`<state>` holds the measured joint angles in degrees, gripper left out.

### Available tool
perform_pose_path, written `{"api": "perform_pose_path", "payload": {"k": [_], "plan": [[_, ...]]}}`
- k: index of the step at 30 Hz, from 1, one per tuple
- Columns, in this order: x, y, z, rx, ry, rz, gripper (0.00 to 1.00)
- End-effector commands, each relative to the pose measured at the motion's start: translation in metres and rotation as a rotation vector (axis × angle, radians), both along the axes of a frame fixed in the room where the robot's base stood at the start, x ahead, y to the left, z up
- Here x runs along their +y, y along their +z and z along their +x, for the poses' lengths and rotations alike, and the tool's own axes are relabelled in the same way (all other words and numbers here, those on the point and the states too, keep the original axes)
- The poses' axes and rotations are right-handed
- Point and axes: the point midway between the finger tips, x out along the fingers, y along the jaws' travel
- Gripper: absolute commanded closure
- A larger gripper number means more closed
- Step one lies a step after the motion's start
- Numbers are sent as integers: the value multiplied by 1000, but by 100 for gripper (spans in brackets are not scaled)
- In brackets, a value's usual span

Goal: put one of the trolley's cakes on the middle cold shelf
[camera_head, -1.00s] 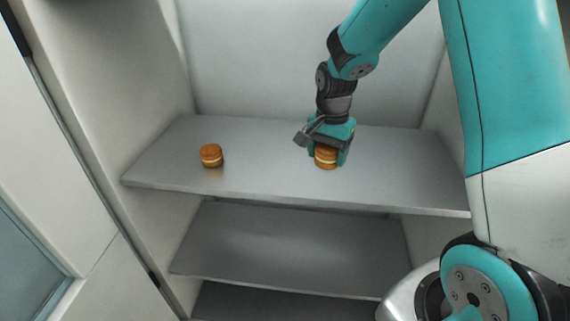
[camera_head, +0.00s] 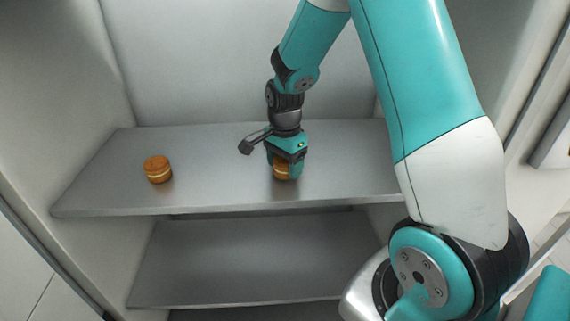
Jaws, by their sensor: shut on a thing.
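A small round brown cake (camera_head: 282,172) with a pale filling line is between the fingers of my gripper (camera_head: 286,166). My gripper points down and is shut on it, at the upper visible shelf (camera_head: 220,178). The cake is low over the shelf; I cannot tell whether it touches the surface. A second, similar cake (camera_head: 158,169) stands upright on the left part of the same shelf, apart from my gripper. The fingers hide part of the held cake.
A lower shelf (camera_head: 240,255) is empty where it shows. The cabinet's left wall (camera_head: 60,90) and back wall (camera_head: 200,60) enclose the shelves. The shelf between the two cakes is clear. My arm covers the right side.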

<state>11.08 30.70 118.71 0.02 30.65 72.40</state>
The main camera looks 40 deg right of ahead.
Motion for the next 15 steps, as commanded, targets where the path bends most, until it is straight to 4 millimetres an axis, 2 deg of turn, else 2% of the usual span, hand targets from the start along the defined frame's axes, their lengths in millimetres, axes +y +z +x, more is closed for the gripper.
{"api": "perform_pose_path", "payload": {"k": [12, 13, 15], "plan": [[-1, -9, 0, -1, -1, 0, 45], [-1, -9, 0, -1, -1, 0, 33], [-1, -8, 0, -1, -1, 0, 17]]}}
